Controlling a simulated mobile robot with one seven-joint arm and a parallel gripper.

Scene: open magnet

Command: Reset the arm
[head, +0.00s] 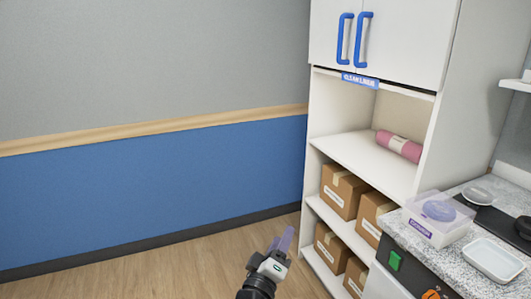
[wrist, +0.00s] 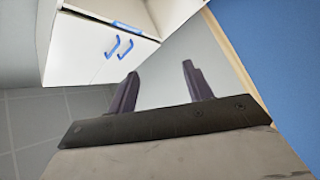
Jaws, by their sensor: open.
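My gripper (head: 283,240) shows at the bottom middle of the head view, raised in front of the shelf unit and over the wood floor. In the wrist view its two dark fingers (wrist: 158,88) stand apart with nothing between them. The gripper is open and empty. Most of my arm is below the head view's edge.
A white shelf unit (head: 312,165) with blue-handled doors holds a pink roll (head: 398,146) and several cardboard boxes (head: 341,190). A speckled counter (head: 453,262) at right bears a clear lidded box (head: 437,217) and a white tray (head: 492,260). Floor at left (head: 150,275) is clear.

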